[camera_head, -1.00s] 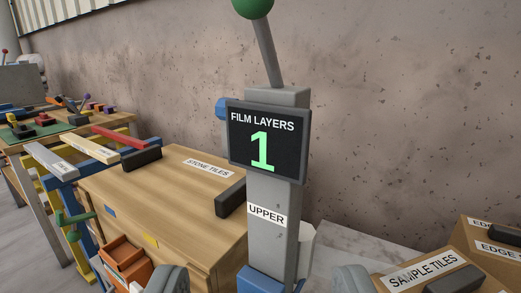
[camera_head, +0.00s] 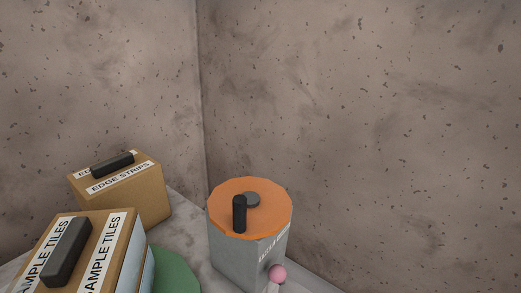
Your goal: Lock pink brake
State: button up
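A pink ball-shaped knob (camera_head: 278,274) shows at the bottom of the view. It sits at the front right of a grey box-like stand (camera_head: 236,262) with a round orange top (camera_head: 227,192). Whether the pink knob is the brake's handle I cannot tell for sure; its lower part is close to the picture's bottom edge. A black upright handle (camera_head: 239,214) and a dark round hub (camera_head: 252,199) are on the orange top. A white label on the stand is too slanted to read. My gripper does not show in this view.
A box labelled EDGE STRIPS (camera_head: 130,196) stands at the left by the wall corner. A box labelled SAMPLE TILES (camera_head: 97,235) is nearer at lower left. A green round surface (camera_head: 174,272) lies between it and the stand. Speckled walls (camera_head: 370,130) close the back and right.

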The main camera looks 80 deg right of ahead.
aim_at(277, 272)
jog(key=z, duration=0.4)
jog(key=k+j+z, duration=0.1)
jog(key=z, duration=0.75)
jog(key=k+z, duration=0.15)
jog(key=z, duration=0.3)
jog(key=k+l+z, duration=0.1)
jog(key=k, duration=0.15)
jog(key=l+u, duration=0.5)
jog(key=l, duration=0.3)
jog(key=l+u, duration=0.5)
jog(key=l, duration=0.3)
